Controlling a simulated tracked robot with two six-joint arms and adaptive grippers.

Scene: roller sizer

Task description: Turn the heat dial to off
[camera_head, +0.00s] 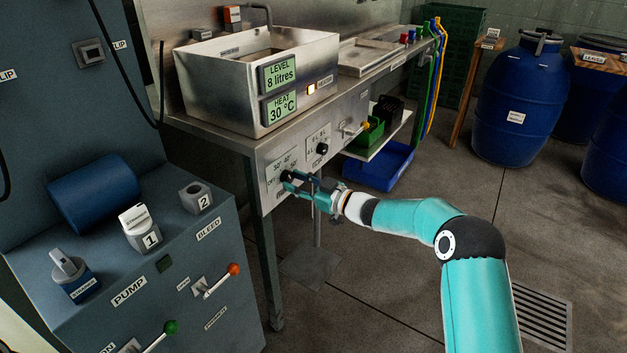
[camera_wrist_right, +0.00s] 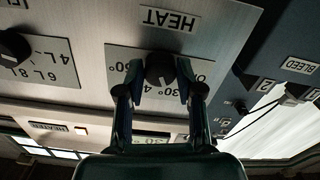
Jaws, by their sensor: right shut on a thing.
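The heat dial is a black knob (camera_head: 286,176) on a pale scale plate (camera_head: 279,166) marked OFF and temperatures, on the steel bench's front panel. In the right wrist view the knob (camera_wrist_right: 159,67) sits between my two fingers, under the HEAT label (camera_wrist_right: 170,19). My right gripper (camera_head: 292,181) is shut on the knob; the wrist view also shows this gripper (camera_wrist_right: 160,74). The fingers partly cover the scale, and I cannot tell where the knob points. The heat display (camera_head: 281,107) reads 30 °C. My left gripper is not in view.
A second black dial (camera_head: 321,149) and a small lever (camera_head: 352,128) are on the same panel, to the right. A grey-blue pump cabinet (camera_head: 215,270) with levers stands at the left. Blue barrels (camera_head: 516,105) stand at the back right. The floor at the right is mostly clear.

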